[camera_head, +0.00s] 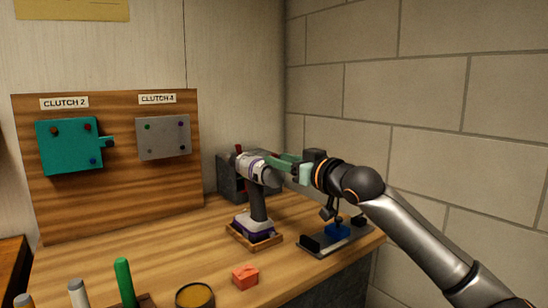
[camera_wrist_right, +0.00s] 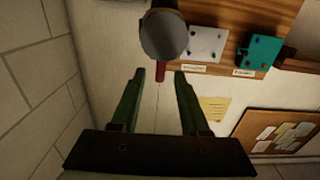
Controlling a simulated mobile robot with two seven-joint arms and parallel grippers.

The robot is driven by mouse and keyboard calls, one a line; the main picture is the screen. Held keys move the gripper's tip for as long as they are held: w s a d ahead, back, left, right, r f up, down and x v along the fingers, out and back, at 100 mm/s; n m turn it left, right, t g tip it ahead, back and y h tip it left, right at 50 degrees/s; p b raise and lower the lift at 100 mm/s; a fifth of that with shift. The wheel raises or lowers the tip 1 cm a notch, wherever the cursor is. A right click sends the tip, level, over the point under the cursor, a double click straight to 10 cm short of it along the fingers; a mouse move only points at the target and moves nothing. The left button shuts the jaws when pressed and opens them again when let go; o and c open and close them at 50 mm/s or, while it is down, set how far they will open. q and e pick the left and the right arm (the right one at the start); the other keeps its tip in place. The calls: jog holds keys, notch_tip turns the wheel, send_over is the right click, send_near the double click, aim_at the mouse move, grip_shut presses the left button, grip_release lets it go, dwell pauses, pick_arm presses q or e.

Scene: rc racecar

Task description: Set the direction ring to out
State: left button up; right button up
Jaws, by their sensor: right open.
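The drill-like tool (camera_head: 259,200) stands upright on the bench, its purple and white base in a small wooden tray (camera_head: 264,243). Its grey body (camera_head: 250,165) carries a purple band, and a small red tab (camera_head: 238,149) stands at its left end. I cannot tell for certain which part is the direction ring. My right gripper (camera_head: 279,166), with green fingers, reaches from the right beside the body. In the right wrist view the open fingers (camera_wrist_right: 158,75) have the red tab (camera_wrist_right: 160,72) between and beyond their tips, under the grey round body end (camera_wrist_right: 163,36). Contact is unclear.
A wooden board (camera_head: 120,190) with a teal box (camera_head: 70,146) and a grey plate (camera_head: 163,138) stands behind left. A dark box (camera_head: 232,175) is behind the tool. A red block (camera_head: 245,276), a round tin (camera_head: 195,296) and a blue-parted stand (camera_head: 337,231) are nearby. A brick wall closes the right.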

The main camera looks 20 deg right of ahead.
jog(key=shift+x, duration=1.55)
grip_shut()
